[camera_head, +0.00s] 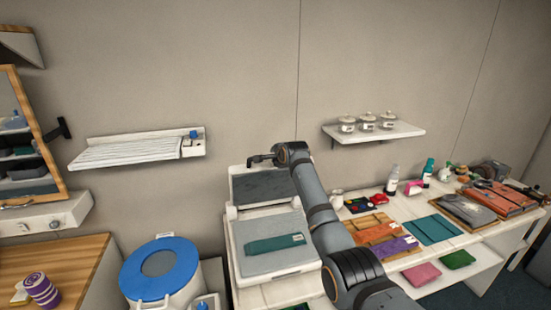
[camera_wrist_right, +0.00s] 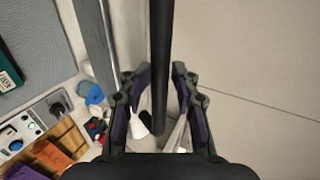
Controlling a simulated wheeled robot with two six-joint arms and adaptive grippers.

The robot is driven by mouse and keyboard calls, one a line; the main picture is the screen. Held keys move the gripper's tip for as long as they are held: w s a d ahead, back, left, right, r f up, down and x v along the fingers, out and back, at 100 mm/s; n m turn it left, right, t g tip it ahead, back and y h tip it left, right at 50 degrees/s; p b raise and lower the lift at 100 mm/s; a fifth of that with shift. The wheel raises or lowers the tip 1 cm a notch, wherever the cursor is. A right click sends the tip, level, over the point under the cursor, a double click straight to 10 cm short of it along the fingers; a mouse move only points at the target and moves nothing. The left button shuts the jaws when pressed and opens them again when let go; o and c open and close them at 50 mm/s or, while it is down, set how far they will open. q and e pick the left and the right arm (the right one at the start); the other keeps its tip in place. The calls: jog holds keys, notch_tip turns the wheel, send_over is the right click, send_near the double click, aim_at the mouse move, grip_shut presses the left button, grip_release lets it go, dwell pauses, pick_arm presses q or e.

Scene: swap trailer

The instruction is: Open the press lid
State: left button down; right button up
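The white press (camera_head: 232,250) stands at the middle. Its lid (camera_head: 265,187), with a dark grey inner face, stands raised at the back. A folded green cloth (camera_head: 275,243) with a small label lies on the grey pad of its base. My right arm reaches up to the lid's top edge, with the right gripper (camera_head: 262,159) there. In the right wrist view, a dark bar (camera_wrist_right: 161,60) runs between the fingers of the right gripper (camera_wrist_right: 160,95). The fingers are spread, with gaps on both sides of the bar. My left gripper is out of view.
A blue-rimmed round bin (camera_head: 160,268) stands left of the press. A white table (camera_head: 470,236) with cloths, bottles and books is at the right. Wall shelves hang at left (camera_head: 140,150) and right (camera_head: 374,132), the right one holding small jars.

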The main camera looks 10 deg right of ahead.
jog(key=shift+o, duration=0.3)
jog(key=shift+s, duration=0.15)
jog(key=v, duration=1.2)
jog(key=shift+f, duration=0.1)
